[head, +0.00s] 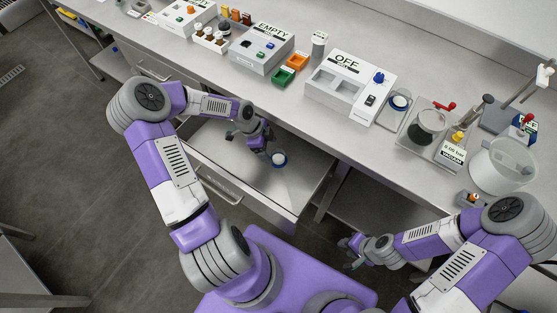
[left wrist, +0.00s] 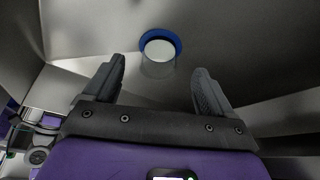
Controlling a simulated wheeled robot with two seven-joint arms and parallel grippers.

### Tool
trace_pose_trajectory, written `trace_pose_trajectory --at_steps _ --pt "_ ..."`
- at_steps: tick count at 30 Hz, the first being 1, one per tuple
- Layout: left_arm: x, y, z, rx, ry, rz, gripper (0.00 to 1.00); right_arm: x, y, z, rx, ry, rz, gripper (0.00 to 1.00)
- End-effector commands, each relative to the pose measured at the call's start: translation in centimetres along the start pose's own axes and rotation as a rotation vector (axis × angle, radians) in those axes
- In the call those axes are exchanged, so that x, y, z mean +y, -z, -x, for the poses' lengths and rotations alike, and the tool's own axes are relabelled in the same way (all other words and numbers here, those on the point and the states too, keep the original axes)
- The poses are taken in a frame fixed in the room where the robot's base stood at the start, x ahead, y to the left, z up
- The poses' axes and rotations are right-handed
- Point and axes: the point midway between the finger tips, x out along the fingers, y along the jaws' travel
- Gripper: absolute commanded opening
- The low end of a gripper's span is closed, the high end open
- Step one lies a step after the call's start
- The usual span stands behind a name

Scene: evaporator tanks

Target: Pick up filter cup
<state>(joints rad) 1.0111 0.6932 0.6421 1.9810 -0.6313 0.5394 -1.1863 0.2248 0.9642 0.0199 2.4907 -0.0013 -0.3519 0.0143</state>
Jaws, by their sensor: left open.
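The filter cup (head: 279,160), small and whitish with a blue rim, is inside the open drawer (head: 300,192) under the counter. In the left wrist view the cup (left wrist: 159,52) lies beyond the fingertips, roughly centred between them. My left gripper (head: 262,143) reaches into the drawer just to the left of the cup in the head view. In the left wrist view its two fingers (left wrist: 159,82) are spread with nothing between them. My right gripper (head: 352,251) hangs low in front of the counter, away from the cup; its jaw is too small to read.
On the counter stand a white OFF box (head: 350,86), an EMPTY box (head: 262,46), green (head: 284,76) and orange bins, a blue-rimmed round item (head: 400,101) and a glass vessel (head: 502,167). The drawer floor around the cup looks bare.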

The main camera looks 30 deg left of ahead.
Motion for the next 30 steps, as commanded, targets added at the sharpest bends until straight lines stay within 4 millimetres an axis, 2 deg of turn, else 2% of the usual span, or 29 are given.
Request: trace_pose_trajectory --at_steps 3,8,18,25,30 --pt "0.0 1.1 -0.5 0.0 0.001 0.0 0.85 0.2 0.0 -0.5 0.0 0.0 0.0 0.35" --pt "0.0 1.5 -1.0 0.0 0.0 0.001 0.85 0.2 0.0 -0.6 0.0 0.0 0.0 0.35" --pt "0.0 1.4 -5.5 0.0 -0.001 -0.001 0.85 0.9 0.1 -2.5 0.0 0.0 0.0 0.35" --pt "0.0 1.4 -5.6 0.0 0.001 0.0 0.85 0.9 0.1 -2.4 0.0 0.0 0.0 0.35" --pt "0.0 1.4 -5.5 0.0 0.001 0.001 0.6 0.9 0.1 -2.4 0.0 0.0 0.0 0.35"
